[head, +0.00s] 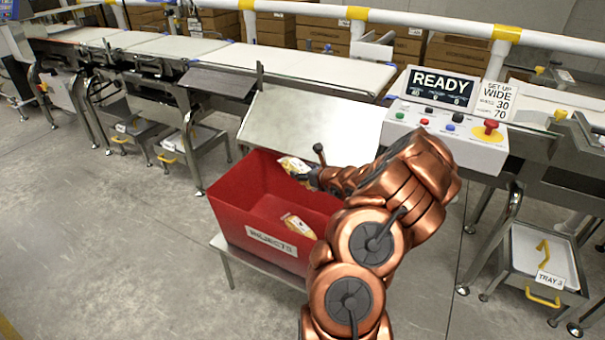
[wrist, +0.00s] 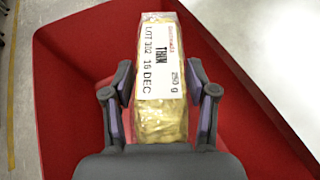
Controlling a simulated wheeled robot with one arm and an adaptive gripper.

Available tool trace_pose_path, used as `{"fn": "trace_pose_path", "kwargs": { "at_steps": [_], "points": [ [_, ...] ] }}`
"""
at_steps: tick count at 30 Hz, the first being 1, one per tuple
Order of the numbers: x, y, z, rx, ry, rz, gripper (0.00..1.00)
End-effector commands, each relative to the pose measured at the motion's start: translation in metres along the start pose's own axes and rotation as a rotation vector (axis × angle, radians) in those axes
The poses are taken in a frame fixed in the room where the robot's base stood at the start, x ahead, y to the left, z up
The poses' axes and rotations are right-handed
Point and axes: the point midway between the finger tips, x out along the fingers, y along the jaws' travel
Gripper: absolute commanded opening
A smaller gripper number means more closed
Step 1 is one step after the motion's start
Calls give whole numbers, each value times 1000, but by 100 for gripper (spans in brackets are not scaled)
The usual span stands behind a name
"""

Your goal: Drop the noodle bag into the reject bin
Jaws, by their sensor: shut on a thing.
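The noodle bag (wrist: 161,118) is a yellow packet with a white label reading THIN, 250 g, LOT 302, 16 DEC. My gripper (wrist: 160,92) is shut on it, one finger along each side. In the head view the bag (head: 293,164) shows at the end of my gripper (head: 311,177), over the back part of the red reject bin (head: 230,200). In the wrist view the bin's red walls (wrist: 75,75) surround the bag. The bin is open at the top and marked REJECTS. My arm hides its right side.
Another similar packet (head: 298,226) lies inside the bin near its front wall. A sloped metal chute (head: 310,121) stands behind the bin. The conveyor belt (head: 270,62) runs behind that. A control box (head: 445,125) with a READY display is at the right. Floor at left is clear.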

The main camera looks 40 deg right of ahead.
Motion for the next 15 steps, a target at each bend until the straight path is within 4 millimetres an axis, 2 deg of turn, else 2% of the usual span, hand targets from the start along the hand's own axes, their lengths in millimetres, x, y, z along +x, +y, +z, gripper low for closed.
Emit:
{"fn": "trace_pose_path", "kwargs": {
  "at_steps": [6, 15],
  "points": [
    [10, 0, -24, 0, -2, 0, 11],
    [19, 0, -45, -1, 0, 0, 11]
  ]
}}
